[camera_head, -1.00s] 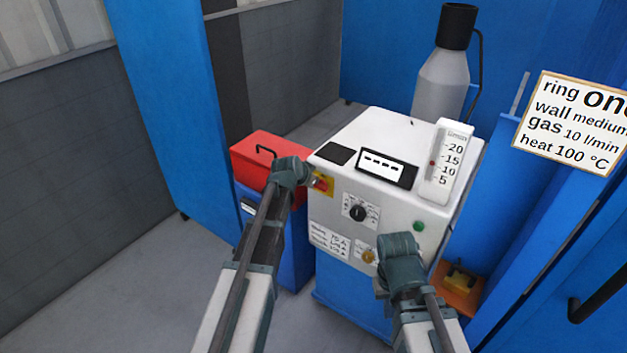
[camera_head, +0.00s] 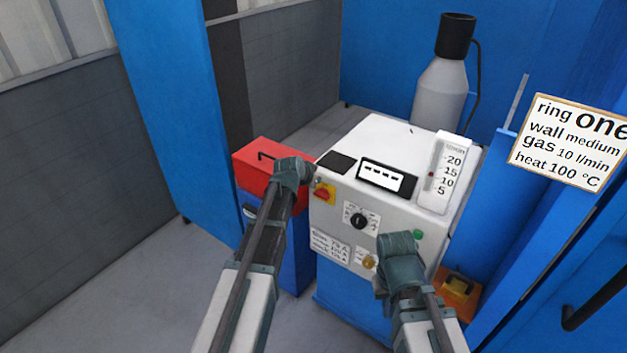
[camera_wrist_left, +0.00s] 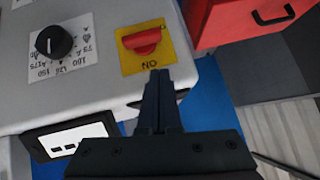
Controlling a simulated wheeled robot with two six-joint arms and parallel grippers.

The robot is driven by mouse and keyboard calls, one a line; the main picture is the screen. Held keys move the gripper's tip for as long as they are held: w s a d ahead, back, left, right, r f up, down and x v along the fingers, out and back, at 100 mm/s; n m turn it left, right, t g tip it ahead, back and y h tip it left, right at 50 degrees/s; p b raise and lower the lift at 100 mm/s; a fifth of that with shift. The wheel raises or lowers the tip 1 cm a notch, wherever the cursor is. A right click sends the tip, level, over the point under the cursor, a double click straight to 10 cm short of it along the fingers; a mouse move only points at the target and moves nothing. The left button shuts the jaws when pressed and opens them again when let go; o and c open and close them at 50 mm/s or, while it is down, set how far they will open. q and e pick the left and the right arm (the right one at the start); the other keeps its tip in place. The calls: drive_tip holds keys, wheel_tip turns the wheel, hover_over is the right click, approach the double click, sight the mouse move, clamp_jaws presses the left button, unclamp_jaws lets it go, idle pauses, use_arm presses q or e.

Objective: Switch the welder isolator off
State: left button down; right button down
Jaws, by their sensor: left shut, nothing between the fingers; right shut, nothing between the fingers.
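The welder isolator is a red rotary handle on a yellow plate (camera_head: 325,194) at the upper left of the white welder's front panel. In the left wrist view the red handle (camera_wrist_left: 142,40) lies roughly crosswise, with "ON" upside down on the plate's lower edge. My left gripper (camera_wrist_left: 157,72) is shut and empty, its tips at that lower edge in the picture; I cannot tell whether they touch. In the head view my left gripper (camera_head: 306,172) is just up and left of the isolator. My right gripper (camera_head: 402,240) is shut in front of the panel's lower right, its fingers mostly hidden.
A red box (camera_head: 262,158) stands close left. A gas cylinder (camera_head: 440,92) is behind; a sign (camera_head: 570,140) hangs right.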

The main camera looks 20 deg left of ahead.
use_arm(q)
drive_tip(key=w+a+p+v, duration=0.1)
drive_tip(key=p+v, duration=0.6)
drive_tip(key=v, duration=0.3)
drive_tip(key=shift+s+a+r, duration=0.15)
drive_tip(key=shift+s+r, duration=0.15)
drive_tip(key=shift+r, duration=0.3)
drive_tip(key=s+d+f+g, duration=0.2)
drive_tip(key=s+d+f, duration=0.1)
drive_tip(key=s+d, duration=0.3)
drive_tip(key=s+d+f+g, duration=0.3)
drive_tip(key=s+d, duration=0.3)
drive_tip(key=d, duration=0.1)
drive_tip(key=s+d+f+g+y, duration=0.1)
drive_tip(key=s+d+g, duration=0.1)
drive_tip(key=s, duration=0.6)
drive_tip(key=s+d+f+n+g+y+b, duration=0.1)
drive_tip(key=s+d+g, duration=0.1)
drive_tip(key=s, duration=0.6)
drive_tip(key=shift+f+y, duration=0.15)
drive_tip(key=shift+y, duration=0.25)
drive_tip(key=shift+w+d, duration=0.1)
